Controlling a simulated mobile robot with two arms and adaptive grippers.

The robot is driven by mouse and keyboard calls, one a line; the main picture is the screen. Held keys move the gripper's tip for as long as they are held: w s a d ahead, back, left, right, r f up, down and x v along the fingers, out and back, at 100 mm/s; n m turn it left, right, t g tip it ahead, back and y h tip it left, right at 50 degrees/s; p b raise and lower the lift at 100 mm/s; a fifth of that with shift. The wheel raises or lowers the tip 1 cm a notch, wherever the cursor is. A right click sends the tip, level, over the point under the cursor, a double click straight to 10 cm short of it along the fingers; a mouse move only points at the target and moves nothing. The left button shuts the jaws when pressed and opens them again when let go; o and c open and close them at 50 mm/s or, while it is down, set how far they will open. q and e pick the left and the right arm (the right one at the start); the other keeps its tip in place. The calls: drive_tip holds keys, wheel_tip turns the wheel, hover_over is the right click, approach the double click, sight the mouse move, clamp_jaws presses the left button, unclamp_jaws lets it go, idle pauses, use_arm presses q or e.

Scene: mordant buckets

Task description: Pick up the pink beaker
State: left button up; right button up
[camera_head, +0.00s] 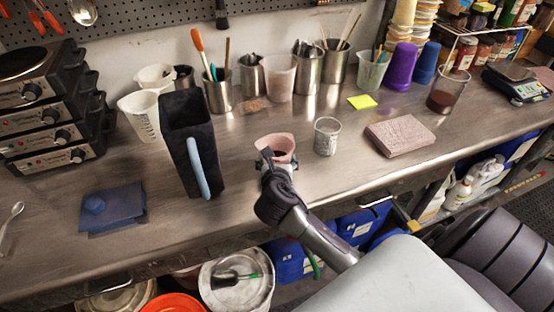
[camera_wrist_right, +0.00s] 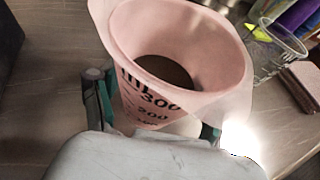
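The pink beaker (camera_head: 276,148) stands near the middle of the metal counter, with dark contents visible inside. In the right wrist view the pink beaker (camera_wrist_right: 165,65) fills the middle, with black volume marks on its side. My right gripper (camera_head: 272,168) is at the beaker's near side. In the wrist view its two fingers (camera_wrist_right: 158,115) are on either side of the beaker's lower part, close to its wall. Whether both pads press on it I cannot tell. The beaker's base is largely hidden by the gripper. My left gripper is not in view.
A tall dark pitcher (camera_head: 187,125) with a blue handle stands left of the beaker. A clear beaker (camera_head: 327,137) is close on the right, then a pinkish block (camera_head: 399,135). Metal cups stand behind. A blue cloth (camera_head: 112,207) lies at left.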

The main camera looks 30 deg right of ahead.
drive_tip(key=c, duration=0.5)
drive_tip(key=shift+o, duration=0.2)
drive_tip(key=shift+r, duration=0.1)
